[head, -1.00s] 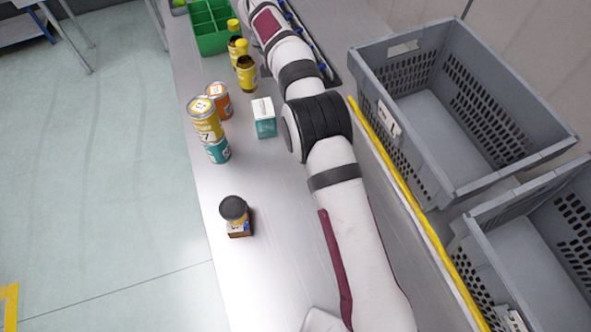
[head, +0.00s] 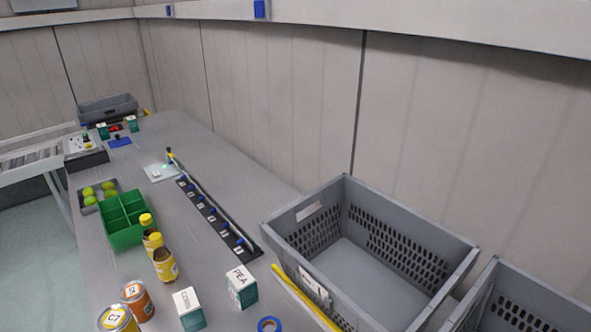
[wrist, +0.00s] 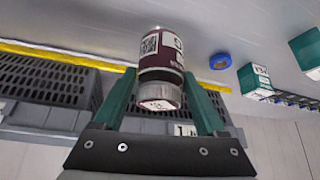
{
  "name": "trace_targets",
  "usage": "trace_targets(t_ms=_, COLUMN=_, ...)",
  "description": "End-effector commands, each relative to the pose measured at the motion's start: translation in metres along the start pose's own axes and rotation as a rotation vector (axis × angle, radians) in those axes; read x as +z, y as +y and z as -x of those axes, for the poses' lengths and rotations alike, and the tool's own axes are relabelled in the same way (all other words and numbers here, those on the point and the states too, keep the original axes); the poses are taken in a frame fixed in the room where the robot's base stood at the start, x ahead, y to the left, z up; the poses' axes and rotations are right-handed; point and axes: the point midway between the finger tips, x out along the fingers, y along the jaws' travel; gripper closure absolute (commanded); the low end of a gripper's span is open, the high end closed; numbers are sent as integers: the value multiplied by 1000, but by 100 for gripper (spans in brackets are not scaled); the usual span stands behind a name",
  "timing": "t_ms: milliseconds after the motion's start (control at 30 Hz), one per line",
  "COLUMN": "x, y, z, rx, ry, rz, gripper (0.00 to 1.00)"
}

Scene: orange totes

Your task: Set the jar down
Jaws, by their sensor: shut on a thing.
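The jar (wrist: 162,55), with a white and maroon label and a pale lid, shows in the wrist view between the two green fingers of my gripper (wrist: 160,80). My gripper is shut on it. The wrist picture is turned over, with the bench at the top and the lid toward the palm. I cannot tell whether the jar's far end touches the grey bench (wrist: 205,25). Neither the jar nor my gripper shows in the head view.
Grey crates (head: 375,255) stand at the right, behind a yellow strip (head: 303,297). A blue tape roll (head: 269,324), a PEA box (head: 241,287), another teal-white box (head: 189,309), cans (head: 137,299) and yellow-capped bottles (head: 164,264) stand on the bench. A green bin (head: 124,219) is farther back.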

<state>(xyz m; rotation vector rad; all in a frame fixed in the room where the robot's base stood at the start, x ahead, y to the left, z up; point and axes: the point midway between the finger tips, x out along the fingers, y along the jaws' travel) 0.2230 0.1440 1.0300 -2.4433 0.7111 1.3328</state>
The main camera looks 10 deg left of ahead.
Motion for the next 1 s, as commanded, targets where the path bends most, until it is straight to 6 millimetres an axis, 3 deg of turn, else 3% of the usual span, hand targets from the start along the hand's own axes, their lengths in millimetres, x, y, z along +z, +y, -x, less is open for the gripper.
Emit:
trace_targets(t_ms=100, x=37, y=-24, z=-4, rx=1, ry=2, rz=9, gripper=100)
trace_targets(t_ms=300, x=72, y=-49, z=-8, rx=1, ry=1, rz=3, gripper=100)
trace_targets(t_ms=533, x=95, y=-51, z=-38, rx=3, ry=1, rz=3, gripper=100)
trace_targets(t_ms=900, x=98, y=-52, z=-44, rx=1, ry=0, rz=1, gripper=100)
trace_targets(t_ms=933, x=98, y=-52, z=-44, rx=1, ry=0, rz=0, gripper=24)
trace_targets(t_ms=1000, x=98, y=-52, z=-44, rx=1, ry=0, rz=0, gripper=12)
